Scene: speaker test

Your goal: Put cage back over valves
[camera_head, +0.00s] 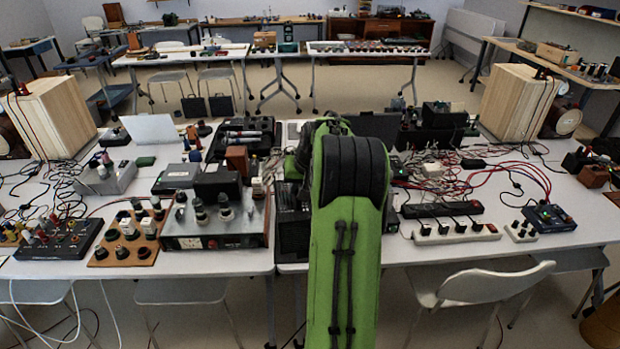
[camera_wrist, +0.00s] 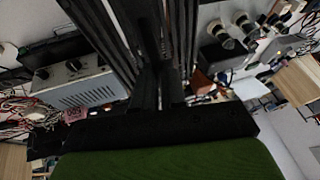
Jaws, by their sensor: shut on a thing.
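The valve amplifier (camera_head: 215,238) stands at the front of the table, left of my arm, with its valves (camera_head: 223,208) bare on top. The valves also show in the wrist view (camera_wrist: 222,36), at upper right. The cage, a black slatted frame, fills the upper middle of the wrist view (camera_wrist: 108,35). My gripper (camera_wrist: 158,88) is shut on the cage. In the head view a dark ribbed shape (camera_head: 291,222), probably the cage, shows just right of the amplifier; my green arm hides the rest of it and my gripper.
A wooden board with black knobs (camera_head: 125,246) stands close left of the amplifier. Dark boxes (camera_head: 217,183) crowd behind it. Power strips (camera_head: 455,232) and loose red cables (camera_head: 510,172) lie to the right. A white chair (camera_head: 490,287) stands at the front right.

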